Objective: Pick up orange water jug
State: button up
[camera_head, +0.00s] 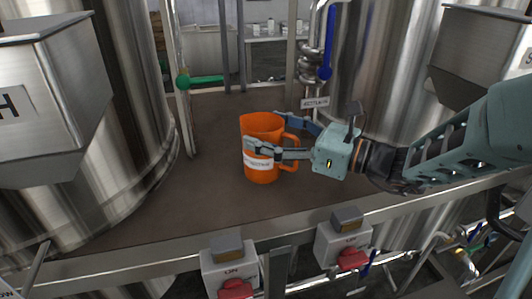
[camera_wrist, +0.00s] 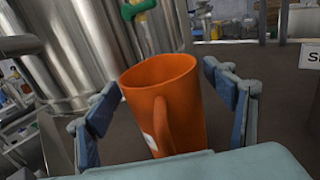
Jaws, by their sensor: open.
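The orange water jug (camera_head: 262,130) stands upright on the brown platform between two large steel tanks. It has a handle on its right side and a white label on its front. My gripper (camera_head: 267,133) reaches in from the right, with one finger in front of the jug and the other behind it. In the wrist view the jug (camera_wrist: 163,95) sits between the spread fingers (camera_wrist: 165,105), its handle facing my palm. Gaps show between the fingers and the jug's sides, so my gripper is open around it. The jug's base is hidden in the wrist view.
Steel tanks stand at left (camera_head: 85,110) and right (camera_head: 382,75). A green-handled valve (camera_head: 200,80) and a blue-handled valve (camera_head: 326,60) are behind the jug. Two switch boxes (camera_head: 230,265) (camera_head: 343,240) sit along the platform's front rail. The platform (camera_head: 160,210) is clear left of the jug.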

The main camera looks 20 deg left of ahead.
jog(key=shift+a, duration=0.3)
jog(key=shift+r, duration=0.1)
grip_shut()
dwell(0.4)
